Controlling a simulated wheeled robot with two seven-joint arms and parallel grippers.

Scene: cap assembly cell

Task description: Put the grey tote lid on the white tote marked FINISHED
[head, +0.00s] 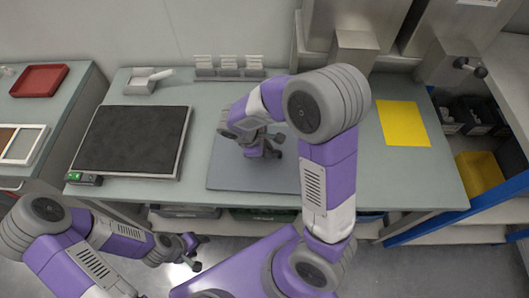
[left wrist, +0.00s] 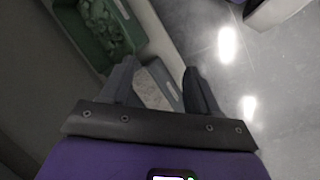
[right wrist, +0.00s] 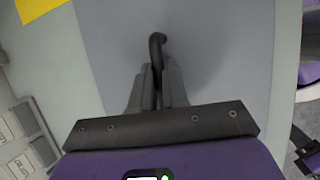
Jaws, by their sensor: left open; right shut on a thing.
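A flat grey panel (head: 230,178), which looks like the tote lid, lies on the bench. It also fills the middle of the right wrist view (right wrist: 220,50). A dark hooked handle (right wrist: 157,40) shows against the panel. My right gripper (head: 272,148) is shut on this handle. Whether the handle joins the panel is hidden. My left gripper (head: 194,252) is open and empty, low in front of the bench. No tote marked FINISHED can be made out. A pale bin (left wrist: 160,85) with unclear contents shows beyond the left fingers in the left wrist view.
A black mat (head: 132,140) lies left on the bench, a yellow sheet (head: 403,123) right. A small rack (head: 229,72) stands at the back. A green bin (left wrist: 105,30) sits under the bench. A yellow bin (head: 479,172) stands on the right shelf. Grey floor is open in front.

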